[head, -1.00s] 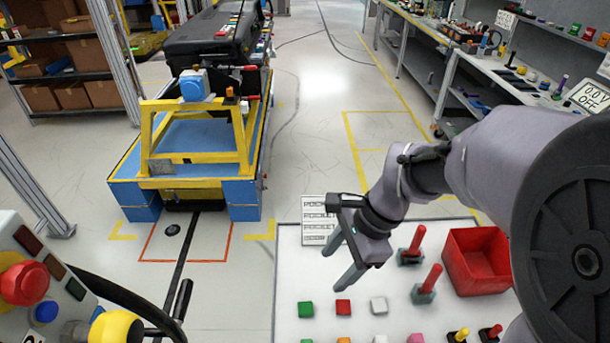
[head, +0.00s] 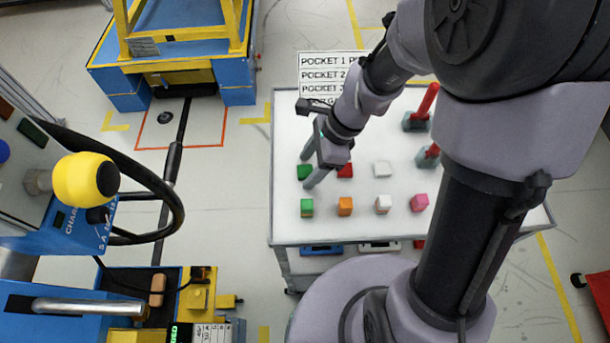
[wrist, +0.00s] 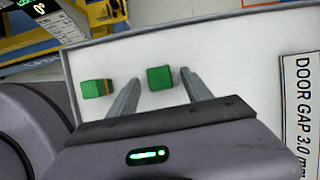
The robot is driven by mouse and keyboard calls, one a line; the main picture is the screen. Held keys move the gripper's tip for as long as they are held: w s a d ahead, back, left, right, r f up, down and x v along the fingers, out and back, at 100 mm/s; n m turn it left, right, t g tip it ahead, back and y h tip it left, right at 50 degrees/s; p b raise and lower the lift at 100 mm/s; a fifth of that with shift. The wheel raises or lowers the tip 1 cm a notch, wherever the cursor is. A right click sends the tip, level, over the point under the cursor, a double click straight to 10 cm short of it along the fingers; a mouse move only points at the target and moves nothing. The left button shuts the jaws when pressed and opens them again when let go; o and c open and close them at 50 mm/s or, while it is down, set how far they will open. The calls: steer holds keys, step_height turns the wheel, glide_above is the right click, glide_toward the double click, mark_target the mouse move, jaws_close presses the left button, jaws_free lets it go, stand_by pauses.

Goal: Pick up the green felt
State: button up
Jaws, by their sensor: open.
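Two small green blocks lie on the white table (head: 285,228). One is plain green (head: 304,172); it also shows in the wrist view (wrist: 160,77). The other is green with an orange or brown layer (head: 307,207); it also shows in the wrist view (wrist: 97,88), left of my fingers. I cannot tell for sure which is the green felt. My gripper (head: 308,172) is open and empty, pointing down over the plain green block. In the wrist view this block appears between the fingertips (wrist: 160,76), nearer the right one. Contact and height cannot be told.
A red block (head: 345,171), a white block (head: 382,169), and orange (head: 345,206), white (head: 383,204) and pink (head: 419,202) pieces lie close by. Red-handled tools (head: 427,105) stand at the right. A label sheet (head: 325,75) lies at the back.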

jaws_close()
